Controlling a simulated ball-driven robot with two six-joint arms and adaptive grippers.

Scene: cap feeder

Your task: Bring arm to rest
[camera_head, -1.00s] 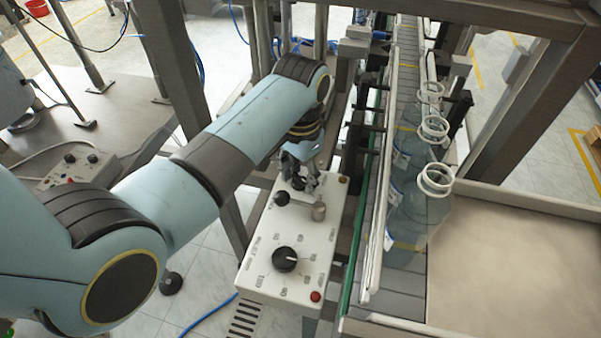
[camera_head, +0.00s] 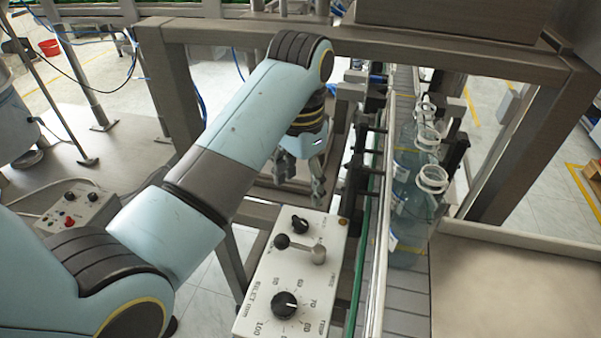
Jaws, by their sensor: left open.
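My left arm comes in from the left and reaches across to the middle of the picture. Its left gripper (camera_head: 301,185) hangs pointing down, open and with nothing seen between its fingers. It is above and behind the far end of the white control box (camera_head: 262,297), apart from the knobs. The box carries a black selector knob (camera_head: 299,223), a lever with a black ball and metal stem (camera_head: 300,247), and a large black dial (camera_head: 285,304). My right gripper is not in view.
A conveyor with a metal rail (camera_head: 381,230) runs beside the box, bearing clear blue bottles (camera_head: 407,190) with white ring handles. A grey frame beam (camera_head: 400,45) crosses behind the arm. A second control box (camera_head: 76,207) stands at left. A flat tray (camera_head: 500,290) lies at right.

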